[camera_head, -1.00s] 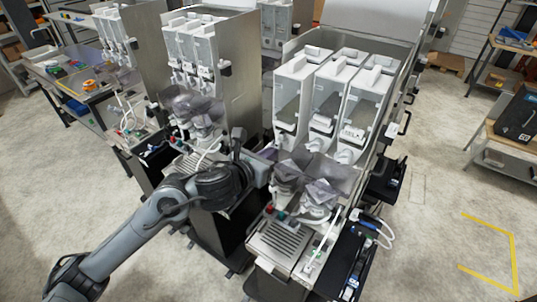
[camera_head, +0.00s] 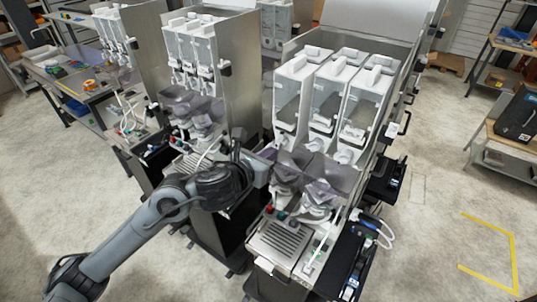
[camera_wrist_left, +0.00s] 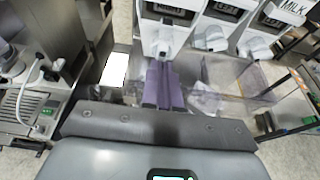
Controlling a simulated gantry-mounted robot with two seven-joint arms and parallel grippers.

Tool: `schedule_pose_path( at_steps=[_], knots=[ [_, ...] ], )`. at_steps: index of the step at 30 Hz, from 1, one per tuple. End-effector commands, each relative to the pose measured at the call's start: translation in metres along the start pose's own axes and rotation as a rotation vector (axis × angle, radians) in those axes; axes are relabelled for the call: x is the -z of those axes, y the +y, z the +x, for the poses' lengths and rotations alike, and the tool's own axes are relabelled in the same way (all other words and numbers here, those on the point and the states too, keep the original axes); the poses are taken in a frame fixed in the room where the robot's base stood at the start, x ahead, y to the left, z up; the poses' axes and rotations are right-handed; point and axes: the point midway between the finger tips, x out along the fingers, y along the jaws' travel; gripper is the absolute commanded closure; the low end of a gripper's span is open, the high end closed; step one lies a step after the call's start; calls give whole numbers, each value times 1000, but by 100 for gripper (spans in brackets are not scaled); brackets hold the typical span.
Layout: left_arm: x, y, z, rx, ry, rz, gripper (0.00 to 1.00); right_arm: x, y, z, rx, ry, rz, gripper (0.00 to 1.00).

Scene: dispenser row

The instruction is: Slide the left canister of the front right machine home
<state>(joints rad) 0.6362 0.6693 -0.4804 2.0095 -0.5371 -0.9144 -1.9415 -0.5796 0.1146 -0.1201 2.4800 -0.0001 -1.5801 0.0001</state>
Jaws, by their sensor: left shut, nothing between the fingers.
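The front right machine (camera_head: 388,62) has clear canisters with white lids in its upper part. Its left canister (camera_head: 290,98) stands upright at the left end of the front row. In the left wrist view that canister (camera_wrist_left: 170,12) shows its lower front and white spout (camera_wrist_left: 160,40). My left gripper's purple fingers (camera_wrist_left: 162,68) are shut and empty, with the tips close to that spout. I cannot tell whether they touch. In the head view my wrist mostly hides the fingers. How far the canister sits in is unclear. My right gripper is not in view.
Two neighbouring canisters (camera_head: 326,103) (camera_head: 361,108) stand to the right. Clear smoky funnels (camera_head: 318,190) and a drip tray (camera_head: 280,240) are below. A second machine (camera_head: 232,60) stands close on the left. The floor at right is open.

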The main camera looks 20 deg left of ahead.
Motion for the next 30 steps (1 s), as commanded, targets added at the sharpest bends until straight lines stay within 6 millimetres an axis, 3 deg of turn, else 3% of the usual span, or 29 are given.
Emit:
schedule_pose_path(
  at_steps=[11,30],
  knots=[
    [0,0,2,0,0,0,100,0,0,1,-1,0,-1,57],
    [-7,0,26,0,0,0,100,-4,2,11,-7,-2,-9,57]
  ],
)
